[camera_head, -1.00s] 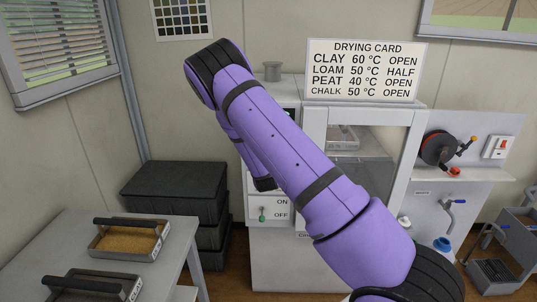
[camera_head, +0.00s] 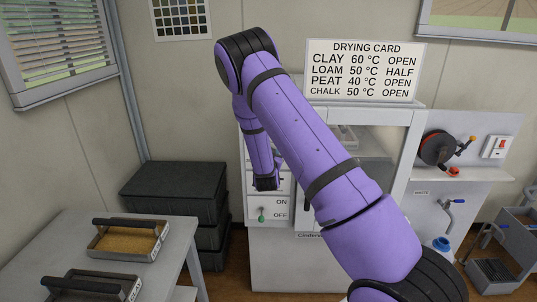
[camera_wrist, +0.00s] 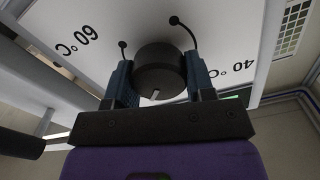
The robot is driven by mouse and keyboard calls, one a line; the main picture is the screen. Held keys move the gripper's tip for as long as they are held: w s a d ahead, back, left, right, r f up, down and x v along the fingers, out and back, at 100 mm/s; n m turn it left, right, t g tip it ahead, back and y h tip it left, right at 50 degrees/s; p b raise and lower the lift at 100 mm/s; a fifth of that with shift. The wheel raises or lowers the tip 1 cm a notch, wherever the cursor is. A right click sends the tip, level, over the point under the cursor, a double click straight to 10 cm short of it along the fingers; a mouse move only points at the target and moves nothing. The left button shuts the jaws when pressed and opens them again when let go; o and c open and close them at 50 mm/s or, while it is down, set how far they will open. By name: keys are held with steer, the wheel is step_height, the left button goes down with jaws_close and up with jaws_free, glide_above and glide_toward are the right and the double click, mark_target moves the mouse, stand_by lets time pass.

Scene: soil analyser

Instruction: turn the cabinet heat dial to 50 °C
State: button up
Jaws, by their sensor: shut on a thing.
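The heat dial (camera_wrist: 160,72) is a round black knob with a short white mark. In the wrist view, the mark is at the lower edge of the knob, pointing down and slightly left. My gripper (camera_wrist: 158,78) has one finger on each side of the knob and is shut on it. The upside-down label "60 °C" (camera_wrist: 76,40) is to the left and "40 °C" (camera_wrist: 237,70) to the right. No 50 °C label shows; the gripper covers part of the panel. In the head view, my arm hides the dial on the white cabinet (camera_head: 285,262).
An ON/OFF switch (camera_head: 262,214) with a green lever is just below my gripper. The drying card (camera_head: 364,70) stands on the cabinet. Black crates (camera_head: 175,190) and a table with handled trays (camera_head: 128,241) are left. A reel (camera_head: 437,148) hangs on the right.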

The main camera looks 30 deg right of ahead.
steer(key=shift+f, duration=0.1)
steer(key=o, duration=0.9)
steer(key=v, duration=1.1)
steer(key=shift+w, duration=0.1)
